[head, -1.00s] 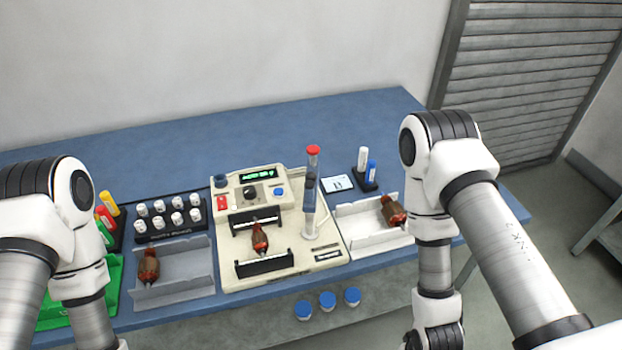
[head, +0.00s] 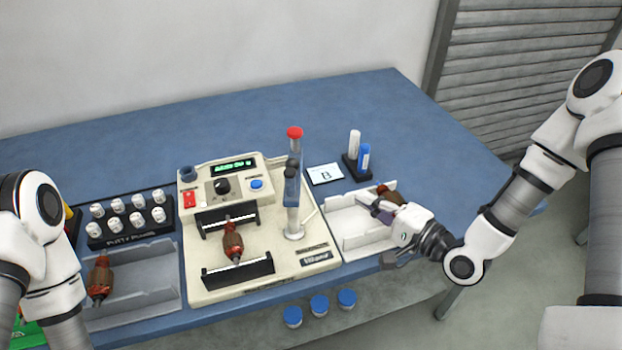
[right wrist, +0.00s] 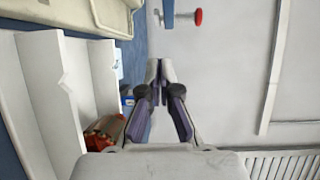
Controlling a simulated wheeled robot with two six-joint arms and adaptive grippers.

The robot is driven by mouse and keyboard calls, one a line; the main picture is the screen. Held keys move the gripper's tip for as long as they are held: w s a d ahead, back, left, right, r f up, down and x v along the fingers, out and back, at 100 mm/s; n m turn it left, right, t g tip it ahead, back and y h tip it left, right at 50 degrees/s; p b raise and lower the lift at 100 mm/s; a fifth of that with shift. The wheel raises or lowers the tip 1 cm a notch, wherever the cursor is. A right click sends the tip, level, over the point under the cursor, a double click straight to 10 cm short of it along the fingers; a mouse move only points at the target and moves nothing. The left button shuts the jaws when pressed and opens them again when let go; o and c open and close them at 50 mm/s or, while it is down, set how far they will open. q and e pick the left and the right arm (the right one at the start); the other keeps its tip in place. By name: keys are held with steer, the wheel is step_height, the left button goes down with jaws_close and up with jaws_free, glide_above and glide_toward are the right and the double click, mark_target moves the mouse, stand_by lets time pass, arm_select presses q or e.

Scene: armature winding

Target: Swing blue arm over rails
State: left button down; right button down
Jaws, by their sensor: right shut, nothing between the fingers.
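The blue arm (head: 291,188) stands upright on its post at the right side of the cream machine (head: 215,285), with a red knob (head: 294,132) on top. It also shows at the top of the right wrist view as a blue bar (right wrist: 169,14) with the red knob (right wrist: 199,17). The black rails, a far one (head: 213,222) and a near one (head: 215,277), lie to its left, with a red-brown armature (head: 233,245) between them. My right gripper (head: 372,206) is shut and empty over the right white tray, apart from the blue arm. My left gripper is out of view.
The right white tray (head: 350,238) holds an armature (head: 390,195) close to my right gripper. A stand with white and blue tubes (head: 364,157) and a card (head: 325,174) sit behind it. A grey tray (head: 140,305) with another armature is at left.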

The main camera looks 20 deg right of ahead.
mark_target(293, 163)
arm_select(q)
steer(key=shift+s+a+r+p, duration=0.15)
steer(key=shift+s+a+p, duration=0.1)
steer(key=shift+p, duration=0.5)
arm_select(e)
steer(key=a+r+x, duration=0.1)
steer(key=r+x, duration=0.1)
steer(key=x, duration=1)
steer(key=shift+a+t, duration=0.4)
steer(key=shift+a, duration=0.05)
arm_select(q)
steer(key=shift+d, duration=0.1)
arm_select(e)
steer(key=shift+s, duration=0.1)
steer(key=shift+r, duration=0.1)
